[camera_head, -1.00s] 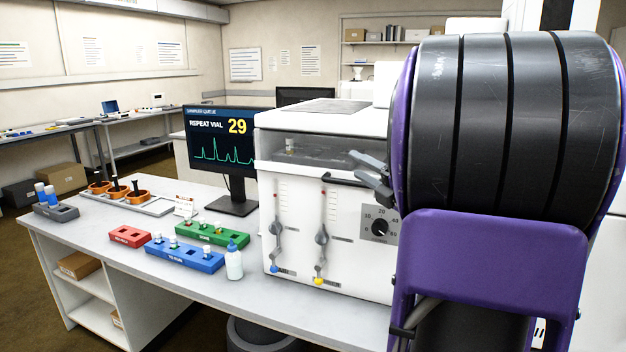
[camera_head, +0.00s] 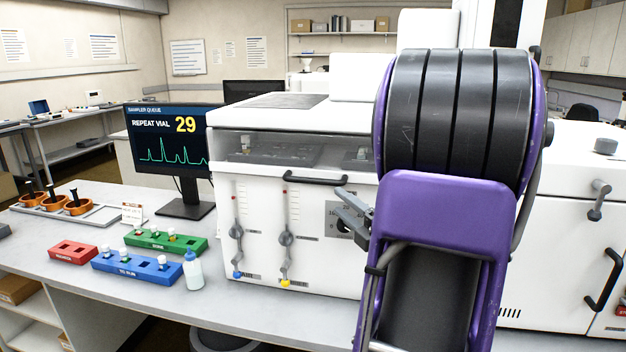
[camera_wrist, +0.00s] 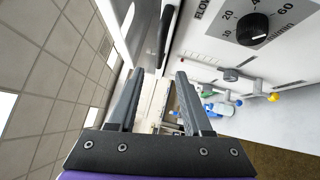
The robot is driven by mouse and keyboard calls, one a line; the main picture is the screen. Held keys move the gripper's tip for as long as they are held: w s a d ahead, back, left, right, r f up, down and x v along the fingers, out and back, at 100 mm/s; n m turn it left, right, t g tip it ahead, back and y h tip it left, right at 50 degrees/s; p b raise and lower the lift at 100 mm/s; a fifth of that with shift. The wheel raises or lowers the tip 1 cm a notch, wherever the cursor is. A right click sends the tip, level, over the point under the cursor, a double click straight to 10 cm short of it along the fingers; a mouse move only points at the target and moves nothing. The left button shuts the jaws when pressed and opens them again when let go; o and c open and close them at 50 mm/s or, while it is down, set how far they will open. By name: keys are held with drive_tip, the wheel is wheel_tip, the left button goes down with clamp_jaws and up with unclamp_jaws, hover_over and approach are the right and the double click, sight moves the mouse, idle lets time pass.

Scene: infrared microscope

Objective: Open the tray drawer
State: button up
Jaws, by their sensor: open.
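The tray drawer (camera_head: 300,153) is the smoky clear-fronted section across the top of the white instrument, with vials dimly visible inside. Its front looks flush with the instrument. A black bar handle (camera_head: 315,179) runs along its lower edge. My gripper (camera_head: 347,210) is open and empty, below and right of the handle, in front of the dial. In the wrist view, both fingers (camera_wrist: 160,74) stand apart with nothing between them. A dark bar that looks like the handle (camera_wrist: 165,35) lies beyond the fingertips. My arm hides the drawer's right end.
The flow dial (camera_wrist: 253,29) and valve levers (camera_head: 287,238) stick out below the drawer. A white bottle (camera_head: 193,271), blue rack (camera_head: 137,266), green rack (camera_head: 165,242) and red rack (camera_head: 73,252) stand on the bench at left. A monitor (camera_head: 170,145) stands beside the instrument.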

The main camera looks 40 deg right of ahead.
sight(316, 183)
drive_tip(key=w, duration=0.4)
drive_tip(key=w+r+p, duration=0.1)
drive_tip(key=w, duration=0.3)
drive_tip(key=w+d, duration=0.1)
drive_tip(key=w, duration=0.2)
drive_tip(key=shift+w+r, duration=0.3)
drive_tip(key=shift+w, duration=0.1)
drive_tip(key=shift+c, duration=0.2)
clamp_jaws()
idle(0.6)
